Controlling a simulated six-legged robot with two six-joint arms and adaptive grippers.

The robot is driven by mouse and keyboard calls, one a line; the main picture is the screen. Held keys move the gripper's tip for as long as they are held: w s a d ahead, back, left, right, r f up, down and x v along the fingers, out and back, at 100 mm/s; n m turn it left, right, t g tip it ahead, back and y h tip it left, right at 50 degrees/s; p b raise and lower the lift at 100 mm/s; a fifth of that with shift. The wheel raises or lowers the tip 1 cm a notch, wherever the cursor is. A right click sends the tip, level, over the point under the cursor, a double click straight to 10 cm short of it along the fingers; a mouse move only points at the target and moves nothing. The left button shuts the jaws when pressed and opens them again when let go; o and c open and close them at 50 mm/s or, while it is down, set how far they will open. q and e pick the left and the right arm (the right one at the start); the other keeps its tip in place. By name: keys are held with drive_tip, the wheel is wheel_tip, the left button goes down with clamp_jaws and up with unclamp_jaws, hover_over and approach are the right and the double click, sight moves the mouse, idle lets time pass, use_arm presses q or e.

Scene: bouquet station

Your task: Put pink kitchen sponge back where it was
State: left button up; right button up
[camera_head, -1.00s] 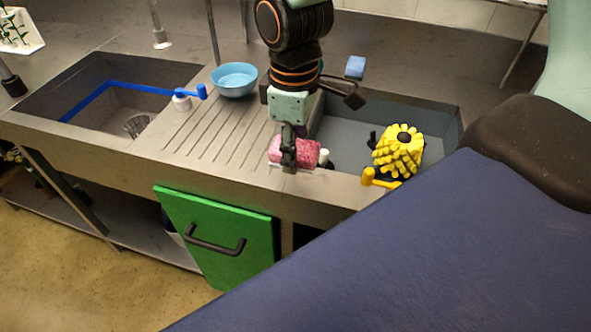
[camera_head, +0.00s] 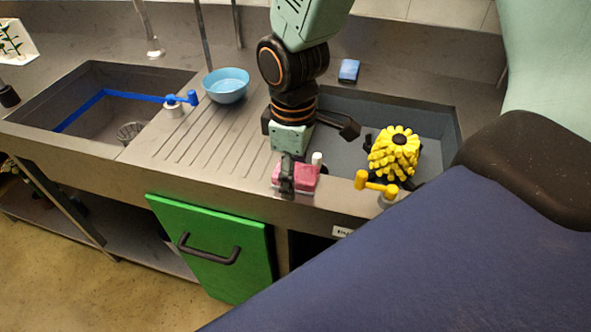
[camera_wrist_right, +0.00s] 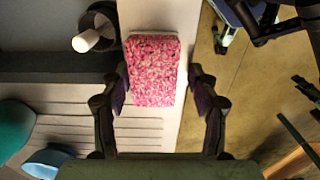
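The pink kitchen sponge (camera_head: 306,178) is a mottled block on the grey counter rim at the sink's front edge. In the right wrist view the sponge (camera_wrist_right: 153,68) lies between and partly beyond the fingertips. My right gripper (camera_head: 287,186) points down at it in the head view and hides part of its left side. In the wrist view the right gripper's fingers (camera_wrist_right: 157,92) are spread, with a visible gap on the sponge's right side. Contact on the left side cannot be told. My left gripper is not in view.
A white-topped black fitting (camera_head: 317,158) stands beside the sponge. A yellow brush-like object (camera_head: 393,150) is in the right sink, with a yellow-handled tap (camera_head: 376,184) in front. A blue bowl (camera_head: 226,85) stands on the drainer; a blue sponge (camera_head: 348,70) lies behind the sink. The green door (camera_head: 215,245) is below.

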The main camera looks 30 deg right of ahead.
drive_tip(key=shift+o, duration=0.4)
drive_tip(key=shift+w+a, duration=0.1)
drive_tip(key=shift+a, duration=0.15)
drive_tip(key=shift+w, duration=0.15)
drive_tip(key=shift+d+f, duration=0.1)
drive_tip(key=shift+d, duration=0.3)
drive_tip(key=shift+d+r, duration=0.15)
drive_tip(key=shift+r, duration=0.05)
drive_tip(key=r, duration=0.2)
drive_tip(key=a+r+p, duration=0.1)
drive_tip(key=r, duration=0.1)
drive_tip(key=shift+r, duration=0.25)
wheel_tip(320, 180, up, 7)
drive_tip(key=p, duration=0.2)
drive_tip(key=shift+d+r, duration=0.15)
drive_tip(key=shift+d, duration=0.05)
drive_tip(key=shift+d, duration=0.15)
